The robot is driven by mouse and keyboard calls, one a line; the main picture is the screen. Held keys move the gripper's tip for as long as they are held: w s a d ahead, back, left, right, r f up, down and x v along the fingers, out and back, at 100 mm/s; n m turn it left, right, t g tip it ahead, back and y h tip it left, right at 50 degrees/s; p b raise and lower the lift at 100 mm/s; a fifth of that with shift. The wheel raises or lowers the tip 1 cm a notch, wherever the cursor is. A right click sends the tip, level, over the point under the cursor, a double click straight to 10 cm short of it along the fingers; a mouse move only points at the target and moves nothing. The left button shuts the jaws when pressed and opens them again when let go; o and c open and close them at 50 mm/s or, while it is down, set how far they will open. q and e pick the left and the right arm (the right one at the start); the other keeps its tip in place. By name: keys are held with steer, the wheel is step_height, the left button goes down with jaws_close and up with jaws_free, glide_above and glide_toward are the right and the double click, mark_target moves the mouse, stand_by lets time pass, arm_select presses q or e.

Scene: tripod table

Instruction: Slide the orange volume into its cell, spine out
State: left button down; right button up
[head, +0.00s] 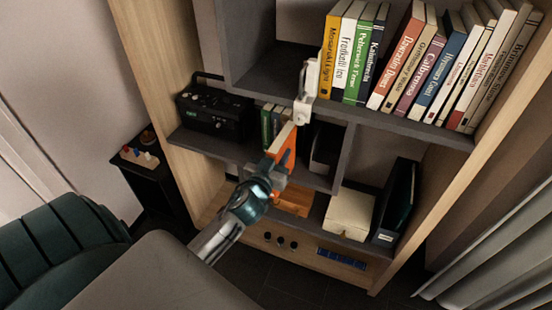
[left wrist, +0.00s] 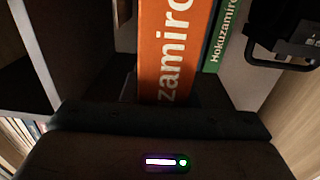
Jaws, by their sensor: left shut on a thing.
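The orange volume (head: 284,146) is in front of the middle shelf cell in the head view, tilted there. My left gripper (head: 274,172) is shut on it at its near end. In the left wrist view the orange spine (left wrist: 172,50), with white letters, faces the camera above the dark gripper (left wrist: 165,118). A green book (left wrist: 228,38) stands just right of it. In the head view, green books (head: 268,122) stand in the cell behind the volume. The gripper and volume hide part of the cell, so how deep the volume sits cannot be told. My right gripper is not in view.
A black radio (head: 215,112) stands left of the cell. An upright divider (head: 346,152) bounds the cell at right. A row of books (head: 425,65) fills the shelf above. A pale jointed thing (head: 304,97) hangs before that shelf's edge. A cream box (head: 349,214) stands below.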

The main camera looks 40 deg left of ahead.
arm_select(q)
steer(key=shift+x, duration=1.8)
steer(key=shift+d+r, duration=0.1)
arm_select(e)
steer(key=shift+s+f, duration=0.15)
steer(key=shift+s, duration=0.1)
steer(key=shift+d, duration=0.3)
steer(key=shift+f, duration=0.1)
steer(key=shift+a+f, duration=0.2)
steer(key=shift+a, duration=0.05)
arm_select(q)
steer(key=shift+b, duration=0.4)
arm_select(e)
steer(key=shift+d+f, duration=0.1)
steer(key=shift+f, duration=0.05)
